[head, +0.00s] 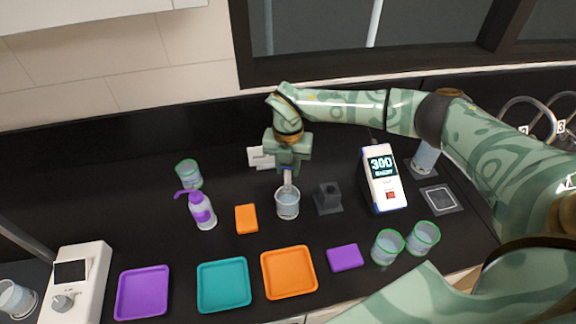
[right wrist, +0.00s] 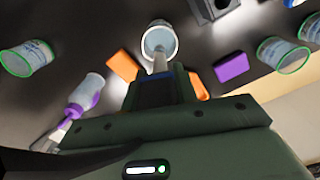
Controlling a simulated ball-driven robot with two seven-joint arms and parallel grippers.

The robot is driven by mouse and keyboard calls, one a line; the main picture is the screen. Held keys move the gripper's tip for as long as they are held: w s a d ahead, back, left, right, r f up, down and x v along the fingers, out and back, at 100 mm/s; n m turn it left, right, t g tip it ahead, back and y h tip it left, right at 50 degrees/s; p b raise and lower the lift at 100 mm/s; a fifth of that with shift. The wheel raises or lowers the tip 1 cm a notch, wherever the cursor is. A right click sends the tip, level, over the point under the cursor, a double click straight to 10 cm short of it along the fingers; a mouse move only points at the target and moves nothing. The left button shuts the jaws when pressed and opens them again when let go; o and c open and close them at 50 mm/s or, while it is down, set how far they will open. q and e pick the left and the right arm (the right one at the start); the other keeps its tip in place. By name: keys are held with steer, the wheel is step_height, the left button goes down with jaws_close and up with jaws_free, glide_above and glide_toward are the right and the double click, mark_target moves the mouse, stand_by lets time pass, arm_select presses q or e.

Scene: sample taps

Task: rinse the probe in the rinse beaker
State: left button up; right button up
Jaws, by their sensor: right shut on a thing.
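My right gripper (head: 288,168) is shut on a pale grey probe (head: 288,180), which points down. The rinse beaker (head: 288,205), a clear cup with pale liquid, stands on the black bench directly below. The probe's lower end overlaps the beaker's opening in the head view. In the right wrist view the probe (right wrist: 160,62) also reaches over the mouth of the beaker (right wrist: 159,41). I cannot tell whether the tip touches the liquid. My left gripper is not in view.
A dark holder (head: 328,199) stands just right of the beaker, and a meter (head: 383,180) beyond it. Green-rimmed beakers (head: 387,247) and an orange tray (head: 289,272) are nearer the front.

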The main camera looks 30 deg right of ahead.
stand_by(0.3)
step_height(320, 180, up, 3)
steer(key=p, duration=0.3)
steer(key=shift+f, duration=0.1)
stand_by(0.4)
